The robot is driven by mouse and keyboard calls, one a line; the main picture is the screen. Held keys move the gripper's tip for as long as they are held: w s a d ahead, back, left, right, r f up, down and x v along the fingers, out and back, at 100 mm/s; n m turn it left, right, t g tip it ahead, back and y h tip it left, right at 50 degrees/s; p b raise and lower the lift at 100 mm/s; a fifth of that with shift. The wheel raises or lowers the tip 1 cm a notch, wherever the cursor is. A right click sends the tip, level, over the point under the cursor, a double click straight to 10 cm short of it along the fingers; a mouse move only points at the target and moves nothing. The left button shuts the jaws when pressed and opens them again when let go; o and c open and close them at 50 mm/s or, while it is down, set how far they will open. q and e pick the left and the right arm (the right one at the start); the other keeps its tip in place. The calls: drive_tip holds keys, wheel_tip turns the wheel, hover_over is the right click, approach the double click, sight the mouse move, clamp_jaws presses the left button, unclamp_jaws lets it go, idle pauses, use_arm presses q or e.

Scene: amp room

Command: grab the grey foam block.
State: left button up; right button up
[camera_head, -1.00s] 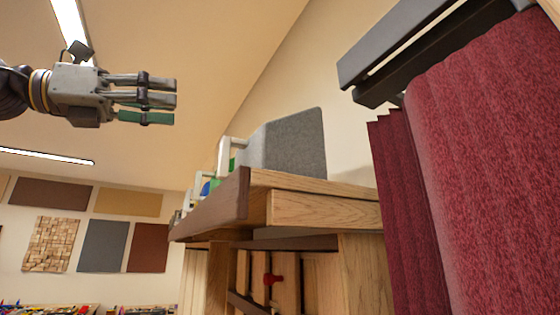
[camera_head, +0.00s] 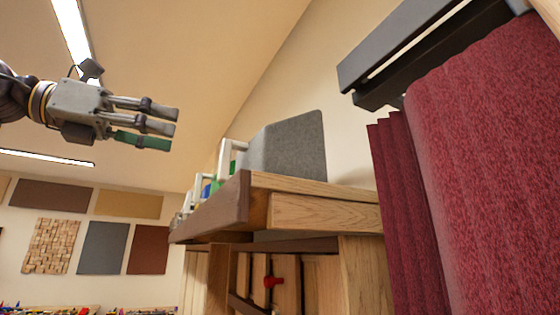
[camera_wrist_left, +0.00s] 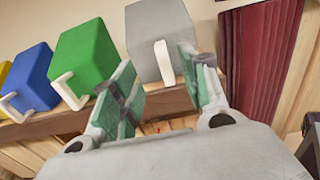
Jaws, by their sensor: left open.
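The grey foam block (camera_head: 292,146) stands on the near end of a wooden shelf in the head view. In the left wrist view the grey block (camera_wrist_left: 150,26) has a white handle on its front and stands at the top centre, beyond the fingers. My left gripper (camera_head: 160,126) is in the upper left of the head view, apart from the block. In the left wrist view the gripper (camera_wrist_left: 160,90) is open and empty, its green pads on either side of a gap below the block. My right gripper is not in view.
A green block (camera_wrist_left: 84,52) and a blue block (camera_wrist_left: 30,80) with white handles stand left of the grey one on the wooden shelf (camera_head: 325,212). Red curtains (camera_head: 490,170) hang at the right. A dark bar (camera_head: 410,50) juts out above them.

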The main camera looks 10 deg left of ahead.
sight(222, 142)
use_arm(q)
drive_tip(key=p+x, duration=0.1)
drive_tip(key=x, duration=0.6)
drive_tip(key=shift+w+d+p, duration=0.3)
drive_tip(key=shift+w+d, duration=0.15)
drive_tip(key=shift+d, duration=0.15)
drive_tip(key=shift+d, duration=0.1)
drive_tip(key=shift+p+x, duration=0.9)
drive_tip(key=shift+x, duration=0.85)
drive_tip(key=shift+w+d, duration=0.5)
drive_tip(key=shift+d, duration=0.05)
clamp_jaws()
